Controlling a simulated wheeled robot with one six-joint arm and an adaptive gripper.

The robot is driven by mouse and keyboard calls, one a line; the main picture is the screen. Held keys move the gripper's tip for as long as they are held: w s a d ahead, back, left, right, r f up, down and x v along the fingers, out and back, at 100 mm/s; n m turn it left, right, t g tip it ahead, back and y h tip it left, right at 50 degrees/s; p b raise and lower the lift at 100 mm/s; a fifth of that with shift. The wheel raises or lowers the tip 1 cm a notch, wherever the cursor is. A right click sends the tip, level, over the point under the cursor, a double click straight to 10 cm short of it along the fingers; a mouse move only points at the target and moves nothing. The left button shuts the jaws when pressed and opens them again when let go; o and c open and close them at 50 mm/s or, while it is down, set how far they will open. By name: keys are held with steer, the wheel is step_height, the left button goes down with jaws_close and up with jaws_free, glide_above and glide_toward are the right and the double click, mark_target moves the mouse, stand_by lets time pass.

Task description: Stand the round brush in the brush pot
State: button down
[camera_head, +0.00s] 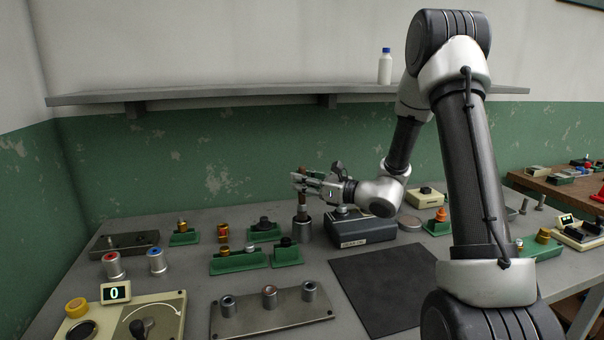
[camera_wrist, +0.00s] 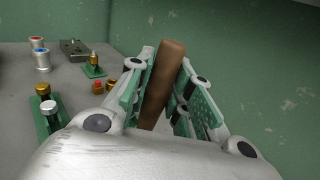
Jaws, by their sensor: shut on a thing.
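The round brush (camera_head: 302,198) stands upright, with its brown handle in my gripper (camera_head: 300,182). In the wrist view the brown handle (camera_wrist: 165,80) runs between the two green-padded fingers of my gripper (camera_wrist: 166,88), which are shut on it. Below the gripper in the head view is a grey metal cylinder, the brush pot (camera_head: 303,232). The brush's lower end meets the pot's mouth in the picture. I cannot tell how deep it sits inside. The pot is hidden in the wrist view.
A dark grey box with a label (camera_head: 360,228) stands just right of the pot. Green blocks with knobs (camera_head: 286,253) stand in front and left. A dark mat (camera_head: 385,285) lies front right. A shelf (camera_head: 230,97) with a white bottle (camera_head: 385,68) runs along the wall.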

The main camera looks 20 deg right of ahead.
mark_target(303, 203)
steer(key=shift+f, duration=2)
steer(key=c, duration=1.2)
jaws_free()
steer(key=shift+d, duration=0.1)
steer(key=v, duration=1.2)
